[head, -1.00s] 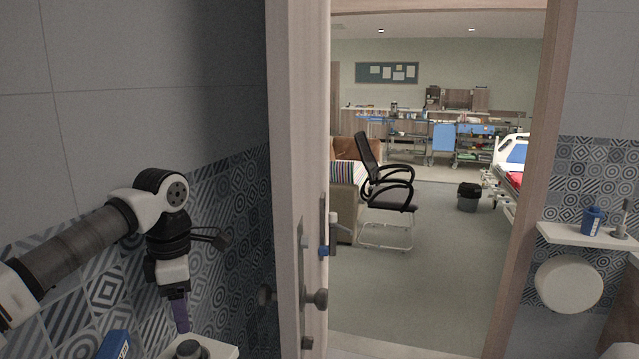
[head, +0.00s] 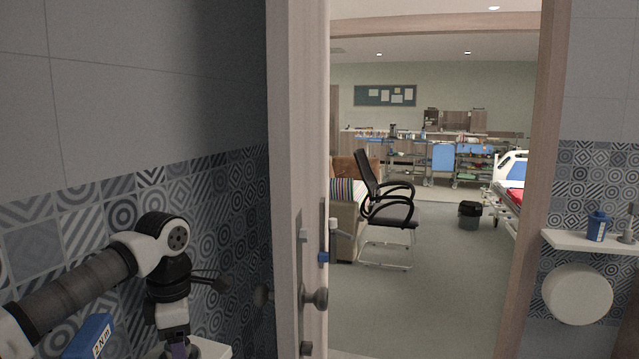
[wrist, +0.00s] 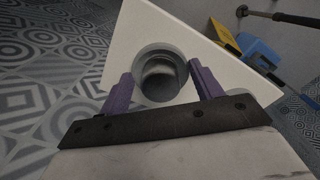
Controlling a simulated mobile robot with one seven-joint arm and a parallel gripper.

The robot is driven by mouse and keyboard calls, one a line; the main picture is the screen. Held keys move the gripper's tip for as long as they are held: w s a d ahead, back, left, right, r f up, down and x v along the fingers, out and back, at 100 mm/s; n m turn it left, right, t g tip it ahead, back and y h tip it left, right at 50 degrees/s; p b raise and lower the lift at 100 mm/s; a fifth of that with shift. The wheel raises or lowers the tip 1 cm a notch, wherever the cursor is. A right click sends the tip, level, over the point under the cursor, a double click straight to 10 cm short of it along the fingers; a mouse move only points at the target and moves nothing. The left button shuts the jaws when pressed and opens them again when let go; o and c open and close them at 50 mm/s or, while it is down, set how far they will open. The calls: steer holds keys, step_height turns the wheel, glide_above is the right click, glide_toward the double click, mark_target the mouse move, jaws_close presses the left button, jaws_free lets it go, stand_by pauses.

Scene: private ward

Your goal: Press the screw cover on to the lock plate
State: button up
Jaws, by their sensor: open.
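My gripper (wrist: 159,80) is open, its two purple fingers pointing down at a white shelf in the wrist view. A round grey piece (wrist: 160,66) on the shelf lies between and just beyond the fingertips; I cannot tell whether it is the screw cover or whether a finger touches it. In the head view my gripper (head: 180,350) is low at the left and cut by the bottom edge.
The white shelf (wrist: 118,50) is against the tiled wall. A blue box (head: 88,337) is at the lower left, and a blue and yellow object (wrist: 258,50) is beyond the shelf. The door (head: 290,120) stands right of my arm. A doorway opens onto the ward.

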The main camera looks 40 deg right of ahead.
steer(key=c, duration=1.2)
steer(key=shift+r+p, duration=2.4)
steer(key=shift+r, duration=0.75)
steer(key=shift+f, duration=0.1)
